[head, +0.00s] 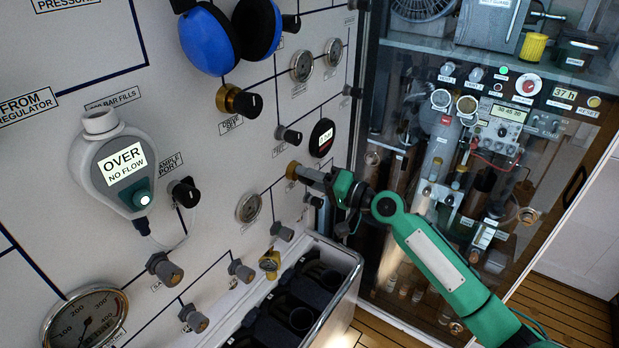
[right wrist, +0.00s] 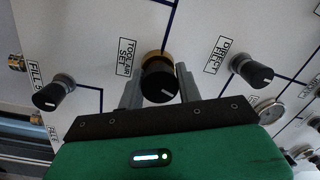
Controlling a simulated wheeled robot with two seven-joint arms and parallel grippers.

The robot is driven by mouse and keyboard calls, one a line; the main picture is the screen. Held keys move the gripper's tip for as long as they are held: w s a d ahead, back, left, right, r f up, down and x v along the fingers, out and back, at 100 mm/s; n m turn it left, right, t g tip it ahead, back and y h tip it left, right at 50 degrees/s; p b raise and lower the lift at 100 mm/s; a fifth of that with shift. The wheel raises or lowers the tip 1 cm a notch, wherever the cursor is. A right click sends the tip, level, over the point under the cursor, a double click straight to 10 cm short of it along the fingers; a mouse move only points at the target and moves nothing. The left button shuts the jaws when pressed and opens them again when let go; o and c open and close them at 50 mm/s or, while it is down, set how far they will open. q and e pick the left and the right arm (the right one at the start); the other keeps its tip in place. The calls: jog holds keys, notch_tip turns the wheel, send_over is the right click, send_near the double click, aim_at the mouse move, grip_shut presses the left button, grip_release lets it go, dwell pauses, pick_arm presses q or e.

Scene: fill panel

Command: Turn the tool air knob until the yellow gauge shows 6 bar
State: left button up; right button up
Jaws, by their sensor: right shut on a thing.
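The tool air knob (right wrist: 158,82) is black with a brass collar, beside the label "TOOL AIR SET" in the right wrist view. My right gripper (right wrist: 160,88) is shut on it, one grey finger on each side. In the head view, my right gripper (head: 314,179) reaches the panel at a brass collar (head: 293,170) and hides most of the knob. My left gripper is not in view.
An open bin (head: 290,310) with dark cylinders stands below the panel. Blue ear defenders (head: 208,40) hang above. A glass-fronted cabinet (head: 400,120) stands at right.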

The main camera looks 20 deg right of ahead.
dwell(0.3)
jog(key=o, duration=1)
jog(key=shift+s+d, duration=0.1)
jog(key=b+v, duration=0.6)
jog(key=v, duration=0.7)
jog(key=shift+s+d+b, duration=0.2)
jog(key=shift+b, duration=0.1)
dwell(1.0)
